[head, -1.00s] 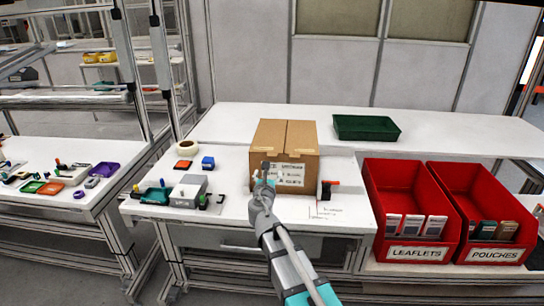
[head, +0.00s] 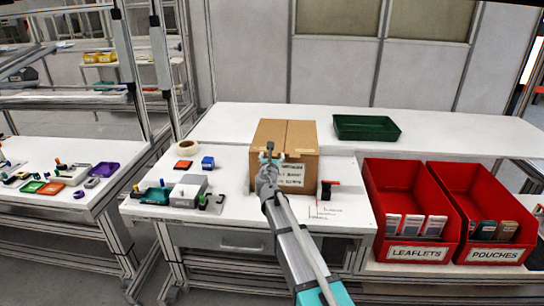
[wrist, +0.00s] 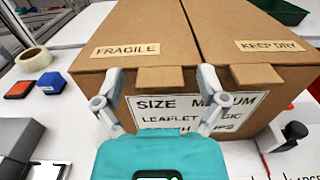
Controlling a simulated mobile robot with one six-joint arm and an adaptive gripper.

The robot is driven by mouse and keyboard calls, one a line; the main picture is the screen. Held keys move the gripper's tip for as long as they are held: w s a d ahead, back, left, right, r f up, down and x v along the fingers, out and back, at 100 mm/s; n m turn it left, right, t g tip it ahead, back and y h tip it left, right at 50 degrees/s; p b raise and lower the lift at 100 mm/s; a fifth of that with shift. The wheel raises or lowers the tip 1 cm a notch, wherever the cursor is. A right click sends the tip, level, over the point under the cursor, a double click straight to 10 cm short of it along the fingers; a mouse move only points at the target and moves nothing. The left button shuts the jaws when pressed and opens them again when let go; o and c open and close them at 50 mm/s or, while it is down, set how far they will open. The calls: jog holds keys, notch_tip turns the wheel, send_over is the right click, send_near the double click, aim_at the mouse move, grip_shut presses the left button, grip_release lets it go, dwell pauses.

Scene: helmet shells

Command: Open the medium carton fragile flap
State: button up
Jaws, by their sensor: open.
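The medium carton (head: 298,172) is a brown cardboard box on the white table, with a "SIZE M…" label on its front. Its top flaps are closed and meet along a centre seam. The flap marked FRAGILE (wrist: 140,30) is the left one in the wrist view, with a small tab (wrist: 161,77) at its front edge. The other flap, marked KEEP DRY (wrist: 265,40), has its own tab (wrist: 256,74). My gripper (wrist: 163,88) is open at the carton's front, its fingers either side of the FRAGILE tab. I cannot tell whether they touch it. It also shows in the head view (head: 268,158).
A tape roll (wrist: 36,60), an orange-and-black pad (wrist: 19,90) and a blue block (wrist: 53,82) lie left of the carton. A black-and-red tool (head: 327,190) stands at its right. Red bins (head: 410,220) stand further right, and a green tray (head: 366,127) behind.

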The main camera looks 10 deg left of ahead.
jog(key=shift+w, duration=0.15)
grip_shut()
jog(key=shift+a+r, duration=0.1)
dwell(0.4)
jog(key=shift+a+r, duration=0.1)
jog(key=shift+a, duration=0.1)
jog(key=shift+d+r, duration=0.1)
jog(key=shift+d, duration=0.15)
